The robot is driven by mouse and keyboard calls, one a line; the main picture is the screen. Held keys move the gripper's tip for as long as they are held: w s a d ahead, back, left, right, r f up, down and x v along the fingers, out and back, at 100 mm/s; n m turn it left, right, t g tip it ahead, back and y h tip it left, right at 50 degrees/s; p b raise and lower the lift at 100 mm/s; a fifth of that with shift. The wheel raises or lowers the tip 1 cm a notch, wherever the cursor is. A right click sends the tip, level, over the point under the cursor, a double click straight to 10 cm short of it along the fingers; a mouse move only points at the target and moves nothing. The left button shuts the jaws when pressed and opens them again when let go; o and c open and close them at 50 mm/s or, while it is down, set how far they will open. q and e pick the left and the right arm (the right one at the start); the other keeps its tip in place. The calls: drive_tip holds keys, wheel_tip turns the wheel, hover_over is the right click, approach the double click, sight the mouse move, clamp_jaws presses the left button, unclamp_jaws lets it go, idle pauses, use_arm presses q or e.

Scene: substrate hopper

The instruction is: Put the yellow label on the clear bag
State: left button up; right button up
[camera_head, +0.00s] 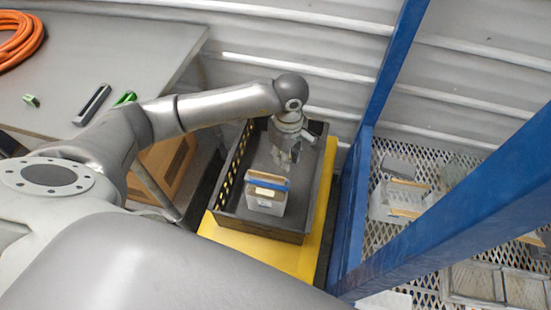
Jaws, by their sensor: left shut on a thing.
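A clear bag (265,206) with a blue band across it and tan contents near its top stands in a dark crate (273,233). A small pale yellow patch (264,192) shows just under the blue band; I cannot tell whether it is the yellow label or something inside. My left gripper (286,160) points down inside the crate, just behind and to the right of the bag's top. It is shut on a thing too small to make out. I cannot tell whether it touches the bag. My right gripper is out of view.
The crate rests on a yellow surface (225,234), beside a blue post (358,195). Right of it is a mesh shelf (375,237) with several clear packs. The grey table (90,45) at left holds an orange hose (22,45) and small green items (31,100).

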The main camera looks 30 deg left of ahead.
use_arm(q)
drive_tip(key=shift+w+a+f+n, duration=0.1)
drive_tip(key=shift+w+f+n, duration=0.1)
drive_tip(key=shift+n, duration=0.4)
drive_tip(key=shift+w+f+n, duration=0.1)
drive_tip(key=shift+f+n, duration=0.05)
drive_tip(key=shift+n, duration=0.45)
drive_tip(key=shift+w+f+n, duration=0.2)
drive_tip(key=shift+w+n, duration=0.05)
drive_tip(key=shift+n, duration=0.75)
drive_tip(key=w+f+n, duration=0.1)
drive_tip(key=f+n, duration=0.1)
drive_tip(key=n, duration=0.4)
drive_tip(key=n+b, duration=0.3)
drive_tip(key=n, duration=2.9)
hover_over(275, 177)
wheel_tip(275, 177, down, 9)
drive_tip(key=shift+w+f, duration=0.2)
drive_tip(key=shift+w, duration=0.05)
wheel_tip(275, 177, down, 6)
drive_tip(key=b, duration=0.5)
drive_tip(key=shift+a+b, duration=0.1)
drive_tip(key=shift+b, duration=0.3)
drive_tip(key=shift+f+b, duration=0.7)
drive_tip(key=shift+f, duration=0.6)
